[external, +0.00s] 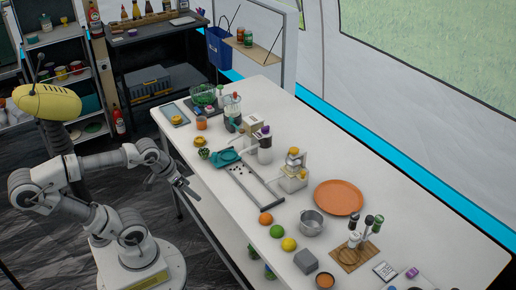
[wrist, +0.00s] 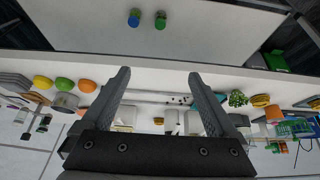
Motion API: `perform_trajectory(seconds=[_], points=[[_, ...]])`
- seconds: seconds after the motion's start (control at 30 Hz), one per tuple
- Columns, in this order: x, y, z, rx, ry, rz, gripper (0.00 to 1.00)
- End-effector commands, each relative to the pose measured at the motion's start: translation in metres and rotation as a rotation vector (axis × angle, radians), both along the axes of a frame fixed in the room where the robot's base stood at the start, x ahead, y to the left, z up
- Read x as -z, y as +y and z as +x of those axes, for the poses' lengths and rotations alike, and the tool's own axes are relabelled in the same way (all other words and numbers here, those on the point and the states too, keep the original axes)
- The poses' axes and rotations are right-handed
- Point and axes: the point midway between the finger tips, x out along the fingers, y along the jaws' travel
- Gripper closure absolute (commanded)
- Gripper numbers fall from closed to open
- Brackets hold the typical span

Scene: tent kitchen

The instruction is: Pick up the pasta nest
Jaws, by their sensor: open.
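A small yellow, nest-like piece (external: 201,141), which looks like the pasta nest, lies near the table's left edge, just beyond a green spiky plant-like thing (external: 204,153). It also shows in the wrist view (wrist: 260,100), right of the green thing. A second small yellow piece (external: 177,119) lies on a tray farther back; I cannot tell whether it is also pasta. My gripper (external: 192,192) is beside the table's left edge, apart from the yellow pieces. In the wrist view, its fingers (wrist: 160,76) are spread with nothing between them.
A teal pan-like thing (external: 226,157) sits near the green thing. Jars (wrist: 134,17) stand on the shelf below.

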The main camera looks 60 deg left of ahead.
Motion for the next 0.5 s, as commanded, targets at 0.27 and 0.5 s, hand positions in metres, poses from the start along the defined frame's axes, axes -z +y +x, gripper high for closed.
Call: perform_trajectory(seconds=[0.27,0.5], points=[[-0.042,0.019,0.028,-0.142,0.057,-0.041,0.06],[-0.096,0.069,0.085,-0.428,0.157,-0.122,0.06]])
